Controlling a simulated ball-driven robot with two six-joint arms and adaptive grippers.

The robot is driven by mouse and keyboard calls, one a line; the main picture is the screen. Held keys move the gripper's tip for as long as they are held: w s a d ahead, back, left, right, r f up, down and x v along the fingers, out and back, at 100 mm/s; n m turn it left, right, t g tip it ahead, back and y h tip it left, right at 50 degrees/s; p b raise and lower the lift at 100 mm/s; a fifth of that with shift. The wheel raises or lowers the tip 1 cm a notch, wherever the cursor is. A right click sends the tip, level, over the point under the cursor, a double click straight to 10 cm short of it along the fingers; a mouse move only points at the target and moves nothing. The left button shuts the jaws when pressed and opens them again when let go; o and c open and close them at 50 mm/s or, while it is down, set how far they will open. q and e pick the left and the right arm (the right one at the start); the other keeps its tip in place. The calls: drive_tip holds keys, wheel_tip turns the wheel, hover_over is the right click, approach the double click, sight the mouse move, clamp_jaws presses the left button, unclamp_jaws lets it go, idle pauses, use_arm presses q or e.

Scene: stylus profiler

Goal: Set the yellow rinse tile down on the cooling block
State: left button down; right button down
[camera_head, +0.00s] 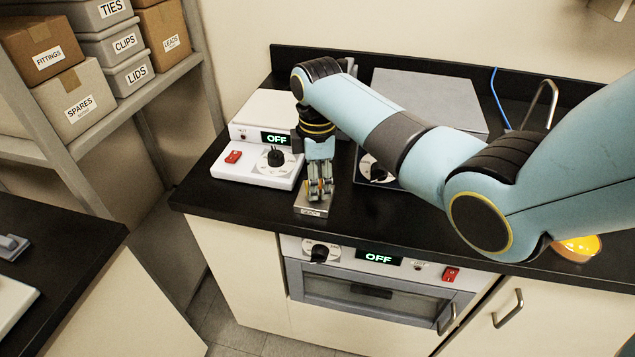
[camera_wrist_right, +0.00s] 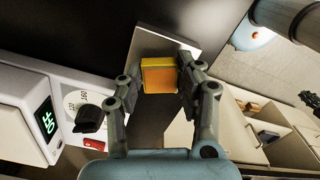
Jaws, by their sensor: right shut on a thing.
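The yellow rinse tile (camera_wrist_right: 159,75) sits between the two fingers of my right gripper (camera_wrist_right: 160,78), which is shut on it. A small metal block with a label, which looks like the cooling block (camera_head: 311,209), lies directly below the fingers. In the wrist view the block's bare metal top (camera_wrist_right: 148,43) shows behind the tile. I cannot tell whether the tile touches it. My left gripper is not in view.
A white device (camera_head: 254,170) with a dial, red switch and OFF display stands left of the gripper. A grey-topped device (camera_head: 430,95) stands behind my right arm. An orange bowl (camera_head: 577,246) sits at the right. Black counter (camera_head: 365,205) is clear right of the block.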

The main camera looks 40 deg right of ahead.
drive_tip(key=shift+f, duration=0.55)
drive_tip(key=c, duration=0.9)
unclamp_jaws()
drive_tip(key=shift+f, duration=0.15)
drive_tip(key=shift+o, duration=0.2)
wheel_tip(320, 180, up, 12)
drive_tip(key=shift+r, duration=0.2)
